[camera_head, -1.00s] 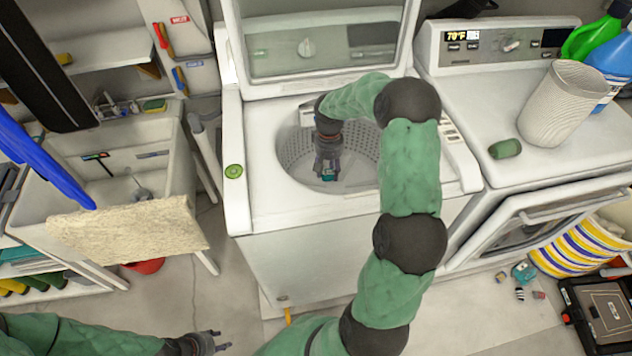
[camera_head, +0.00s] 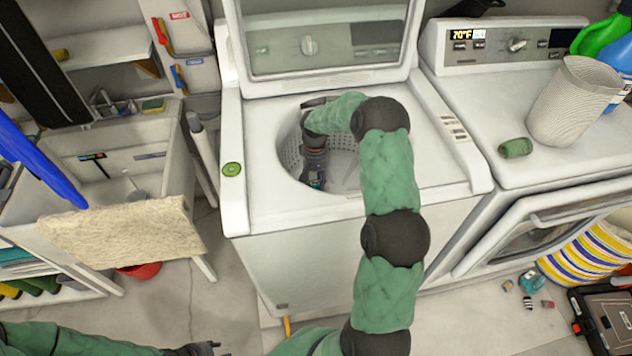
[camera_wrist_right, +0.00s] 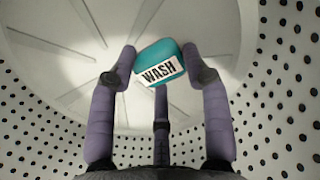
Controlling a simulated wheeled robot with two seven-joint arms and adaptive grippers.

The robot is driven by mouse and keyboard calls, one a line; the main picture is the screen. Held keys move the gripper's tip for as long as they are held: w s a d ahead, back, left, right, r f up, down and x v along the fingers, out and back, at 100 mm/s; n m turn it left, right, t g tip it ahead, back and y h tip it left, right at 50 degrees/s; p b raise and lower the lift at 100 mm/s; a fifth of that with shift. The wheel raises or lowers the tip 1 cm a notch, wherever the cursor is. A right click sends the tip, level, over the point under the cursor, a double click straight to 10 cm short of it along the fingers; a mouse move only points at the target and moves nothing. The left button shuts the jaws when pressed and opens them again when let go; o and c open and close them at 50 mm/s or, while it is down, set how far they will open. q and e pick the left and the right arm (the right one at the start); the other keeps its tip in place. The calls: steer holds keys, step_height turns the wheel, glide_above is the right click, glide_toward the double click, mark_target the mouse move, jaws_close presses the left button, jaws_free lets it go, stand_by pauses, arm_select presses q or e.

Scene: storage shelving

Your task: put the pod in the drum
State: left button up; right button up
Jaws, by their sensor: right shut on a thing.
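The pod (camera_wrist_right: 162,62) is a small teal block with a white WASH label. In the right wrist view it sits between the fingertips of my right gripper (camera_wrist_right: 160,75), which is shut on it. In the head view this gripper (camera_head: 314,184) points down inside the washer's drum (camera_head: 346,168), and the pod is mostly hidden. The drum has perforated walls and a pale ribbed bottom, which shows beyond the pod in the wrist view. My left gripper (camera_head: 216,350) is at the bottom edge of the head view, partly cut off, its fingers apart and empty.
The washer (camera_head: 340,240) has its lid (camera_head: 320,40) raised. A green disc (camera_head: 232,169) lies on its left rim. A dryer (camera_head: 480,110) stands at right, bearing a green roll-shaped thing (camera_head: 515,148) and a ribbed basket (camera_head: 570,105). A sink (camera_head: 160,145) stands at left.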

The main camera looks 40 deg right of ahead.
steer(key=shift+f, duration=0.3)
steer(key=shift+f, duration=0.25)
steer(key=o, duration=0.9)
steer(key=shift+o, duration=0.2)
steer(key=shift+r, duration=0.1)
step_height(320, 180, up, 13)
steer(key=w+p, duration=0.1)
steer(key=p, duration=0.3)
steer(key=shift+d+p, duration=0.3)
steer(key=shift+p, duration=0.05)
